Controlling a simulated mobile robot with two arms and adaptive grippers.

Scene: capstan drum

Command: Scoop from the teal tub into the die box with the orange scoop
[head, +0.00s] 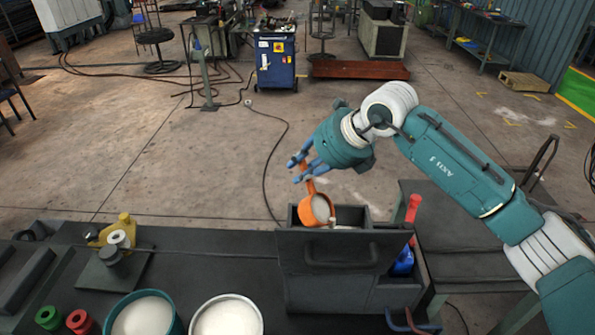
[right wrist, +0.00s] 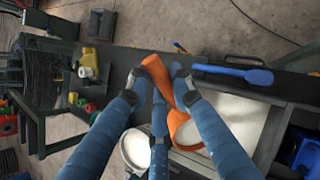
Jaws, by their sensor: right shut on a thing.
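The orange scoop (head: 309,211) is over the dark grey box with a front handle (head: 320,287), seemingly the die box. Pale material shows in its bowl. My right gripper (head: 304,171) is shut on the scoop's handle, above the box's left part. In the right wrist view the orange scoop (right wrist: 154,68) passes between my blue fingers, its bowl by the box opening. The pale area in that opening (right wrist: 241,112) may be powder. The teal tub (head: 175,325), filled with white material, stands at the bottom left. My left gripper is out of view.
A pale-rimmed tub of white material (head: 227,316) stands between the teal tub and the box. A yellow device (head: 122,229) and green and red rings (head: 77,320) lie to the left. A red handle (head: 413,207) and a blue item (head: 403,260) are at the box's right.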

